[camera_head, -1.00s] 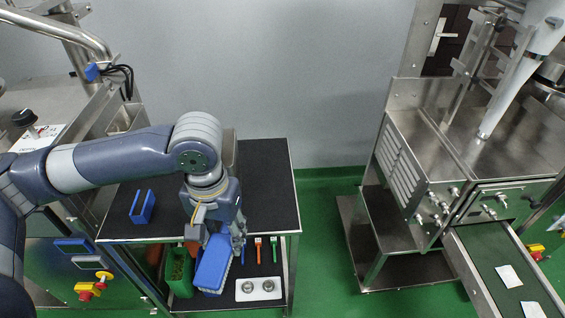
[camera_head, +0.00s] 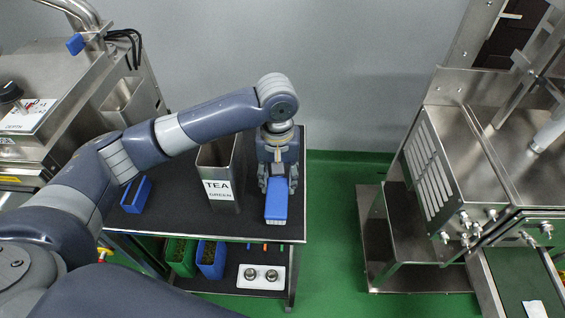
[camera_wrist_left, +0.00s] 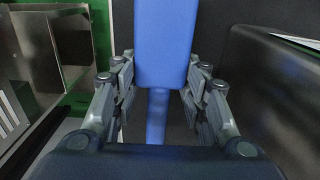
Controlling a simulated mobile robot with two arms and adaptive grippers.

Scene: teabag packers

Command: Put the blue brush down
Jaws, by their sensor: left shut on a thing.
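The blue brush (camera_head: 277,204) is in my left gripper (camera_head: 277,182), over the right front part of the dark table top (camera_head: 238,222). Its wide blue block points toward the front edge, with a pale strip along its near end. In the left wrist view the brush (camera_wrist_left: 166,40) shows at top middle, and its handle (camera_wrist_left: 156,112) runs between the fingers of my left gripper (camera_wrist_left: 157,100). The fingers are shut on it. I cannot tell whether the brush touches the table. My right gripper is not in view.
A metal bin labelled TEA GREEN (camera_head: 219,175) stands just left of the gripper. A small blue holder (camera_head: 137,195) sits farther left on the table. The lower shelf holds a green bin (camera_head: 181,262), a blue bin (camera_head: 212,262) and a white tray (camera_head: 261,284) with round metal pieces.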

